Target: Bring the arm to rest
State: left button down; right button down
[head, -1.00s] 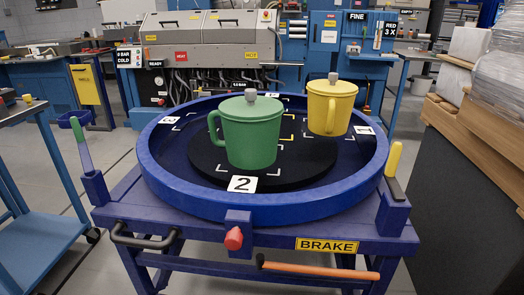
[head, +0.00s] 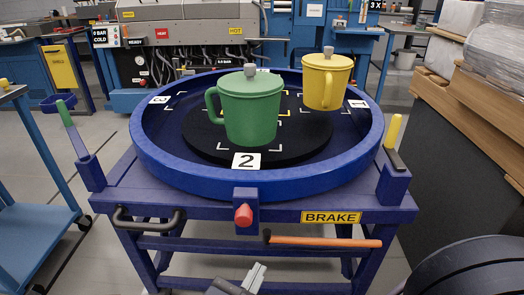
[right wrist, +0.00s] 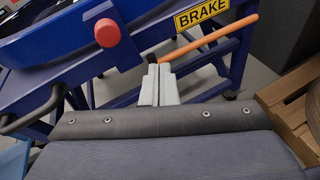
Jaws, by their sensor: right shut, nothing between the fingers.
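My right gripper (head: 257,274) is low at the bottom of the head view, in front of the blue stand. It also shows in the right wrist view (right wrist: 158,84), where its two pale fingers are together with nothing between them. It is apart from the drums and the stand's parts. My left gripper is not in view. A green lidded drum with a handle (head: 251,112) and a yellow lidded drum (head: 326,83) are upright in the round blue tray (head: 260,185), the green one nearer and on its black disc.
A red knob (head: 243,215), an orange-handled brake lever (head: 325,242) and a BRAKE label (head: 331,217) are on the stand's front. A blue cart (head: 30,235) stands at left. Wooden boards and a dark cabinet (head: 455,160) are at right. Grey floor shows between them.

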jog(key=s+d+f+m+g+y, duration=0.2)
jog(key=d+m+g, duration=0.2)
jog(key=d+m, duration=0.35)
jog(key=s+d+f+m+g+y, duration=0.2)
jog(key=s+d+m+g, duration=0.15)
jog(key=d+m, duration=0.35)
jog(key=s+d+f+m+g+y, duration=0.2)
jog(key=d+m+g, duration=0.3)
jog(key=m, duration=0.4)
notch_tip(320, 180, up, 28)
jog(key=d+m+t+y+p, duration=0.2)
jog(key=m+t+p, duration=0.2)
jog(key=p, duration=2)
jog(key=m, duration=0.3)
jog(key=shift+d+f+m+y+p, duration=0.15)
jog(key=shift+m+y+p, duration=0.2)
jog(key=shift+y+p, duration=0.05)
jog(key=shift+w, duration=0.1)
